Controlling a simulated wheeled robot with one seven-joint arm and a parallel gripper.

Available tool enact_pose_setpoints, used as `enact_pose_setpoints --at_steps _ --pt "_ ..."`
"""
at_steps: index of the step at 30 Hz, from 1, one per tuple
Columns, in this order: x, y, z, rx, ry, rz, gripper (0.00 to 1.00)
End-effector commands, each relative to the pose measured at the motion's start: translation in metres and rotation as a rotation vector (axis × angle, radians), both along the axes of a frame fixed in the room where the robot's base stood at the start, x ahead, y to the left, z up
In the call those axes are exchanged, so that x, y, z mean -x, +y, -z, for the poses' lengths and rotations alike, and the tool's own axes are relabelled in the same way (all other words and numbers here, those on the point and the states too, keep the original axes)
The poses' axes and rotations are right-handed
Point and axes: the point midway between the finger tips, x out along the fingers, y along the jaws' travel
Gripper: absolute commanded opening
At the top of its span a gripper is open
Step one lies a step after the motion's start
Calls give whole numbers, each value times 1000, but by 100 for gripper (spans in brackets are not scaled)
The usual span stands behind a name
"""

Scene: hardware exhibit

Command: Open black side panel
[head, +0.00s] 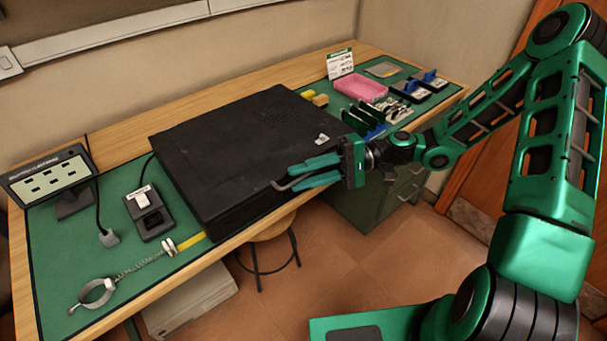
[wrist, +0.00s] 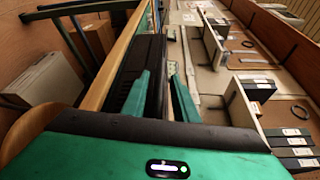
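The black computer case (head: 235,150) lies flat on the green desk mat, its broad black side panel (head: 230,130) facing up and lying closed. A small pale piece (head: 321,139) sits near the panel's right corner. My gripper (head: 308,172) is at the case's front right edge, its teal fingers spread apart and pointing left. A thin grey bent bar (head: 283,186) shows by the fingertips; I cannot tell whether it touches them. In the wrist view, a gap shows between the fingers (wrist: 162,85), with the dark case (wrist: 146,50) behind the left one.
A small display (head: 48,180), a black device (head: 148,213) and a wrist strap (head: 95,292) lie left on the desk. A pink tray (head: 360,88), a sign (head: 340,63) and several parts stand at the right. A stool (head: 272,228) is under the front edge.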

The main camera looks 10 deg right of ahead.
Motion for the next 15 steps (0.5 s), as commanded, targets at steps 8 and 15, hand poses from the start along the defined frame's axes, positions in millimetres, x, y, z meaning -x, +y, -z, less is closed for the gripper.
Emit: enact_pose_setpoints --at_steps 8,15 --pt "0 0 0 0 0 0 0" --pt "0 0 0 1 1 0 0"
